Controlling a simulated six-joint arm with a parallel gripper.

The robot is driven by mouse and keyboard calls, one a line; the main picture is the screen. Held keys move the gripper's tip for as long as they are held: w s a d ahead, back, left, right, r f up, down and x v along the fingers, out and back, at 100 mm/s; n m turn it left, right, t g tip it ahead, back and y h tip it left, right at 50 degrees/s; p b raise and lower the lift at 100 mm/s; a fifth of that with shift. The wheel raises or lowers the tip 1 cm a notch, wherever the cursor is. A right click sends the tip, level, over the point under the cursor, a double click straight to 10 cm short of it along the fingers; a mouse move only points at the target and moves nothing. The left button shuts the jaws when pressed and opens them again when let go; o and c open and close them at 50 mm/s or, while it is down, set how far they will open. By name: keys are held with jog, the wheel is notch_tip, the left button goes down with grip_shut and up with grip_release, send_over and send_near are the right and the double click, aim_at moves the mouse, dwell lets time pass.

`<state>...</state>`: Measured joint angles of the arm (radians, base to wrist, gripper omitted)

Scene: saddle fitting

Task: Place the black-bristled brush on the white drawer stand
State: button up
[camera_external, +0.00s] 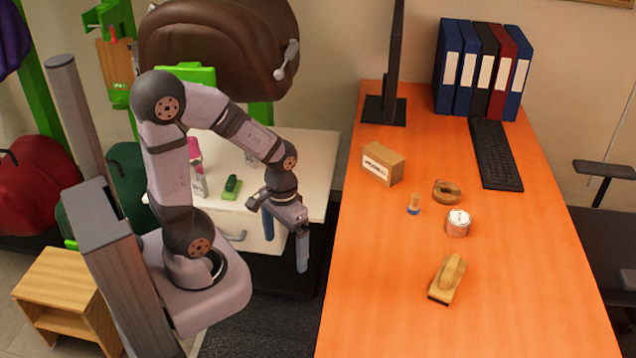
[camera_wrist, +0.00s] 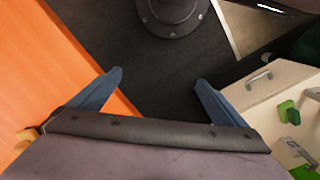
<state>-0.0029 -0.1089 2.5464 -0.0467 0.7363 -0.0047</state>
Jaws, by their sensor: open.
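The black-bristled brush (camera_external: 447,278) lies on the orange table, toward its near side. It has a wooden body and a dark strip along its lower edge. The white drawer stand (camera_external: 318,155) is left of the table, behind my arm; its drawer front and handle also show at the right of the wrist view (camera_wrist: 262,92). My gripper (camera_external: 285,242) is open and empty, blue fingers pointing down, in front of the stand and left of the table edge. In the wrist view my gripper (camera_wrist: 158,80) has dark floor between its fingers. A tan object, partly hidden, shows at the left edge there.
A green block-like item (camera_external: 231,187) and a pink-and-white bottle (camera_external: 196,165) stand on the stand. The table also holds a cardboard box (camera_external: 382,164), tape roll (camera_external: 446,191), tin (camera_external: 457,223), small blue-based piece (camera_external: 413,205), keyboard (camera_external: 495,153), binders and monitor.

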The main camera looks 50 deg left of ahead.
jog(key=shift+w+a+r, duration=0.1)
jog(key=shift+a, duration=0.25)
jog(key=shift+c, duration=1)
jog(key=c, duration=1.2)
